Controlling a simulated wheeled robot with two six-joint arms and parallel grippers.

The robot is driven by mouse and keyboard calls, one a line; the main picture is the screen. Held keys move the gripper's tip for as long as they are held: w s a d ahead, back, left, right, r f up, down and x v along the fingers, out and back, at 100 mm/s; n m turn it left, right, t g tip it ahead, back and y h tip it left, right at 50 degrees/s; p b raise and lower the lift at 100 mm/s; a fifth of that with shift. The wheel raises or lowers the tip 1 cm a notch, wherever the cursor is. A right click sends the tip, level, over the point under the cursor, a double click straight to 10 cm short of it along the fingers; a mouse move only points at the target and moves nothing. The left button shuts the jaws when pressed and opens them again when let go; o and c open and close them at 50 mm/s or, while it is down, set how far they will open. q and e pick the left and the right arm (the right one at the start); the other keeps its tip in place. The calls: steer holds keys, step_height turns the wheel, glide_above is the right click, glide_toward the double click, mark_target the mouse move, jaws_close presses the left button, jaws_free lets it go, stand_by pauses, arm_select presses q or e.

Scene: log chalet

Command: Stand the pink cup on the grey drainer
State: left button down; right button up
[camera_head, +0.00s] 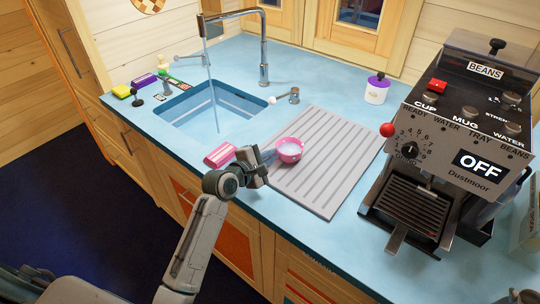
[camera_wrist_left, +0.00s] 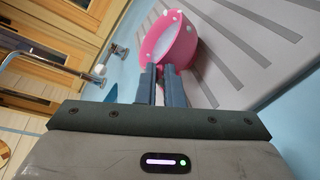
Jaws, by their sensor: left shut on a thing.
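The pink cup (camera_head: 290,151) is at the left edge of the grey drainer (camera_head: 325,190), its pale opening facing up in the head view. I cannot tell whether its base touches the drainer or hangs just above it. My left gripper (camera_head: 270,160) reaches in from the left and is shut on the cup's near side. In the left wrist view the fingers (camera_wrist_left: 162,78) meet the pink cup (camera_wrist_left: 168,42), with the ribbed drainer (camera_wrist_left: 235,50) behind and to the right.
A pink and white block (camera_head: 219,155) lies on the blue counter left of the gripper. The sink (camera_head: 210,105) with running tap (camera_head: 263,50) is behind it. A coffee machine (camera_head: 440,140) stands right of the drainer, and a white jar (camera_head: 377,90) behind. Most of the drainer is bare.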

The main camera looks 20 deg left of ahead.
arm_select(q)
steer(key=c, duration=1.6)
jaws_free()
steer(key=shift+o, duration=0.2)
steer(key=b+v, duration=0.1)
steer(key=v, duration=1.1)
steer(key=shift+a+r, duration=0.1)
